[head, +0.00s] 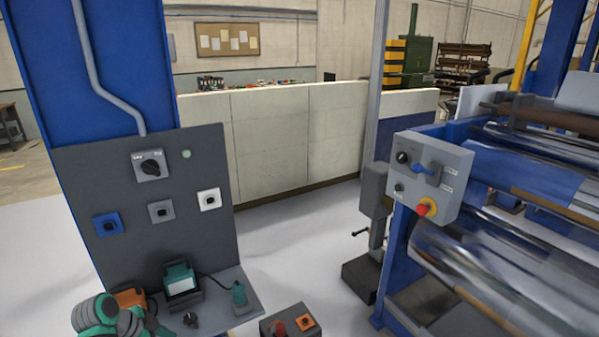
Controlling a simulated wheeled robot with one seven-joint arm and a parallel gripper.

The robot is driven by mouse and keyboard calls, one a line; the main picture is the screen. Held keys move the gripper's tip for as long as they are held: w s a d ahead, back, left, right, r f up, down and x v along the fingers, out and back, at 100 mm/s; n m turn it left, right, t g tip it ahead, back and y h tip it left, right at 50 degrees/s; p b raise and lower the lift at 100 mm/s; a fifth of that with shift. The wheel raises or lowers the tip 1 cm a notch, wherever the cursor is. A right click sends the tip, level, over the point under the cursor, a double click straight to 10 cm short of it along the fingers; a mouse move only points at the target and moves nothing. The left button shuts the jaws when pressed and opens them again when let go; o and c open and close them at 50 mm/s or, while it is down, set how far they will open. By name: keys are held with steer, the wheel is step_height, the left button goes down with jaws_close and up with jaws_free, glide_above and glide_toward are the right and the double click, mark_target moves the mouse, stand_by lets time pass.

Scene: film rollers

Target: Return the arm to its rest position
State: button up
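My gripper cannot be made out in the head view. Rounded teal and dark grey parts show at the bottom left, cut off by the lower edge of the picture. I cannot tell whether they belong to my arm or to a tool. They overlap the near left part of a grey shelf (222,312) at the foot of a dark grey panel (100,170).
The panel carries a rotary switch (151,165) and several sockets. A teal device (181,283) and a small teal tool (239,294) are on the shelf. A control box (430,177) with a red button is on the roller machine (500,270).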

steer(key=w+d+f+n+t, duration=0.2)
steer(key=d+f, duration=0.4)
steer(key=d, duration=0.4)
steer(key=w+d+f+n+t, duration=0.2)
steer(key=d+f, duration=0.5)
steer(key=d, duration=0.3)
steer(key=s+d+f+n+t+y, duration=0.1)
steer(key=s+d+f+n, duration=0.2)
steer(key=d, duration=0.4)
steer(key=s+d+f+n+t, duration=0.1)
steer(key=s+d+f, duration=0.2)
steer(key=s+d, duration=0.25)
steer(key=s+d+r+n+t+y, duration=0.1)
steer(key=s+d+n+y, duration=0.15)
steer(key=s, duration=0.65)
steer(key=s+d+r+n+t+y, duration=0.1)
steer(key=s+d, duration=0.2)
steer(key=s, duration=0.6)
steer(key=s+a+r+m+t, duration=0.1)
steer(key=s+r+t, duration=0.2)
steer(key=s+r, duration=1.3)
steer(key=shift+s+a+r+t+h, duration=0.2)
steer(key=shift+r+t+h, duration=0.15)
steer(key=shift+r, duration=0.6)
